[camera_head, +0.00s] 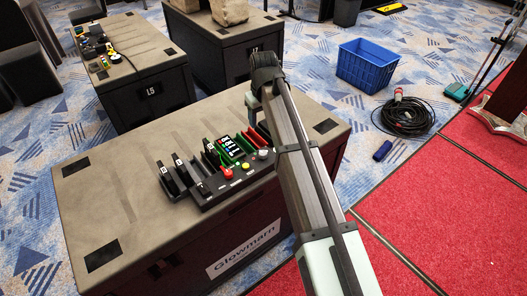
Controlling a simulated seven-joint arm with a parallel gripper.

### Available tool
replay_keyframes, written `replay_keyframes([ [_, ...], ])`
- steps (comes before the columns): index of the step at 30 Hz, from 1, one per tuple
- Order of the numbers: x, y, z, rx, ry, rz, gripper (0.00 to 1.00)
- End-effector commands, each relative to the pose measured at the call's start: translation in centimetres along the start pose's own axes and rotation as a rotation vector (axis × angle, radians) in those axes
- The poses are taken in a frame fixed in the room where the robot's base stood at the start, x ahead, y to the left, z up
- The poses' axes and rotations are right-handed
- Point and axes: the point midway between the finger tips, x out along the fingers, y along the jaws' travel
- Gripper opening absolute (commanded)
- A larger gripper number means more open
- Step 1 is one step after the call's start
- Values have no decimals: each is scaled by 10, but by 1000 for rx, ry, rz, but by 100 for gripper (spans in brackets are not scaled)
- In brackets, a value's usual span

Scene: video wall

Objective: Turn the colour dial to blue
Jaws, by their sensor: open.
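A black control panel (218,191) lies on the brown top of the near case, in the middle of the view. It carries a red button (227,173), a yellow button (246,166) and a pale round knob (263,154) along its front. A small dark round part (203,189) sits left of the red button. I cannot tell which of these is the colour dial, or what colour it points to. My gripper (252,117) hangs above the panel's back right part, apart from the front controls. It is open, with its fingertips small and partly hidden by my arm.
Dark upright slots (172,181) stand at the panel's left, with green and red racks (228,149) behind the buttons. The near case (120,180) has free top to the left. A blue crate (367,66) and coiled cable (407,115) lie on the floor to the right.

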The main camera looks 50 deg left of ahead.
Motion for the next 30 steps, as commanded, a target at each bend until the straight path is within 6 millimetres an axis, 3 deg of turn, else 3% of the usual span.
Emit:
replay_keyframes([
  [7,-1,-6,21,-196,-122,-53,59],
  [14,3,-8,25,-266,-132,-63,59],
  [20,27,-9,29,-266,-132,-63,59],
  [30,85,-11,37,-265,-132,-62,59],
])
